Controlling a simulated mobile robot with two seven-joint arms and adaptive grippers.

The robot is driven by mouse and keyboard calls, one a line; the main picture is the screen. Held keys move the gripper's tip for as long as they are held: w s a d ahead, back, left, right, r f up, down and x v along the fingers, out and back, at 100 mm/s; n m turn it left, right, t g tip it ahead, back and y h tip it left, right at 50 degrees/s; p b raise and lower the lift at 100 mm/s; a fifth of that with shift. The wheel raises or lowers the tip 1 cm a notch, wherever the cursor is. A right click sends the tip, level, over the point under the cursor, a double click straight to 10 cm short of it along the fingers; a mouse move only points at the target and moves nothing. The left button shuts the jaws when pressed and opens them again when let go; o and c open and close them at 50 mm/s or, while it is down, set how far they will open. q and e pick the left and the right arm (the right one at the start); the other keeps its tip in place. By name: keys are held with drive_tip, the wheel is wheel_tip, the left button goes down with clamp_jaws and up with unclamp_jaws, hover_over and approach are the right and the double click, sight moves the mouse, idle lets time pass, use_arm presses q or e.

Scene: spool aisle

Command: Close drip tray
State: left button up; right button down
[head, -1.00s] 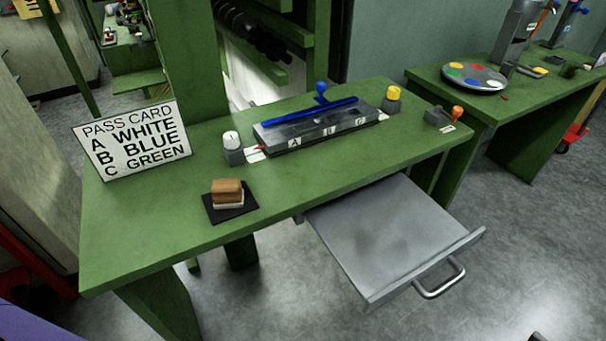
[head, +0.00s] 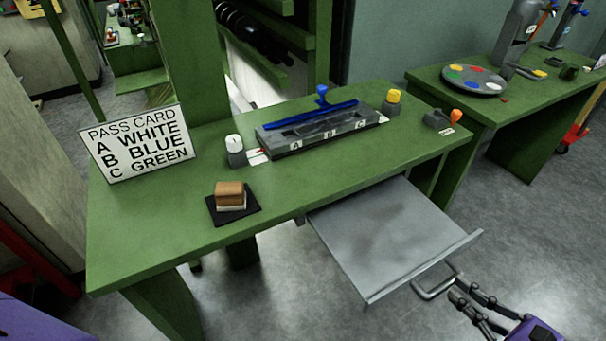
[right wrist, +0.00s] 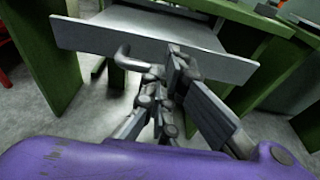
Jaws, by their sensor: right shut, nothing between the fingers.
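The drip tray (head: 395,236) is a flat grey metal drawer, pulled well out from under the green bench. Its front panel (right wrist: 150,40) and bar handle (head: 436,284) face the lower right in the head view. My right gripper (head: 457,290) is shut and empty, its fingertips close beside the outer right end of the handle. In the right wrist view the gripper (right wrist: 172,75) is in front of the panel, by the handle (right wrist: 124,62); whether it touches is unclear. My left gripper is not in view.
The green bench (head: 300,200) carries a pass card sign (head: 140,143), a grey block with a blue bar (head: 318,133), a sponge on a dark pad (head: 230,196) and small pots. A second bench (head: 490,108) stands at right. The floor in front of the tray is clear.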

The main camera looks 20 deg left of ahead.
sight(382, 218)
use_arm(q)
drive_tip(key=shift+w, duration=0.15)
use_arm(e)
drive_tip(key=r+p+x, duration=0.1)
drive_tip(key=x, duration=0.6)
drive_tip(key=r+p+x, duration=0.1)
drive_tip(key=r+x, duration=0.1)
drive_tip(key=x, duration=0.6)
drive_tip(key=w+r+p+x, duration=0.1)
drive_tip(key=p+x, duration=0.1)
drive_tip(key=x, duration=0.6)
drive_tip(key=shift+a+r, duration=0.35)
drive_tip(key=shift+r, duration=0.05)
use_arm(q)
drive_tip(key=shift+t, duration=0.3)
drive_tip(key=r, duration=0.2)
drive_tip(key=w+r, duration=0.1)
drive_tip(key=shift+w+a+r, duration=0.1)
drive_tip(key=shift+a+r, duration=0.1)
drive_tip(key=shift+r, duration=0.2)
use_arm(e)
drive_tip(key=shift+d, duration=0.1)
